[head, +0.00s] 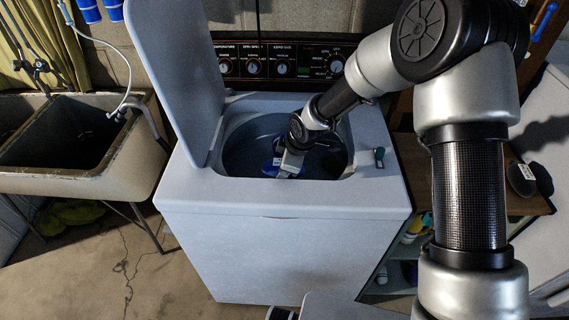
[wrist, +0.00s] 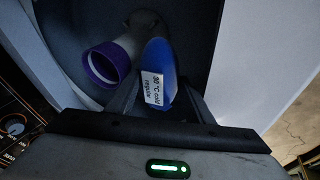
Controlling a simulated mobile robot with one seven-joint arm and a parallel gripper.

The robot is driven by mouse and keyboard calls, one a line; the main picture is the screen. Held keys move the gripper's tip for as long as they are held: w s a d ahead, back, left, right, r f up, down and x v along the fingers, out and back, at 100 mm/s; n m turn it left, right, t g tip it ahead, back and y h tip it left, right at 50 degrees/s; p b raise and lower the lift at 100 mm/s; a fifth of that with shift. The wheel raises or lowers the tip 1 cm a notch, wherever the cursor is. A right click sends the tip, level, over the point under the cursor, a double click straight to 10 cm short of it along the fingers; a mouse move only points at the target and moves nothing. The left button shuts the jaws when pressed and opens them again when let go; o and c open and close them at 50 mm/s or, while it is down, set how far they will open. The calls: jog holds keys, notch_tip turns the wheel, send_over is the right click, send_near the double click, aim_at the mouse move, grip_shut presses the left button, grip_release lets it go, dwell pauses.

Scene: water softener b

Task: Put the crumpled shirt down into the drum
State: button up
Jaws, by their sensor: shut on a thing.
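A white top-load washer (head: 270,240) stands with its lid raised, and its dark drum (head: 236,152) is open from above. My gripper (head: 290,160) reaches down inside the drum opening. In the wrist view, my gripper (wrist: 160,105) is shut on a smooth blue thing, the crumpled shirt (wrist: 158,62), with a white label reading "30 °C cold regular". The head view shows blue of the shirt (head: 270,169) and the label beside my fingertips. Most of the shirt is hidden, and I cannot tell whether it touches the drum floor.
A pale cylinder with a purple rim (wrist: 103,65) is inside the drum, close to the shirt. The raised lid (head: 180,75) stands at the left of the opening. A twin sink (head: 85,150) stands left.

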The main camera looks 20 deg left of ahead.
jog(key=o, duration=1.2)
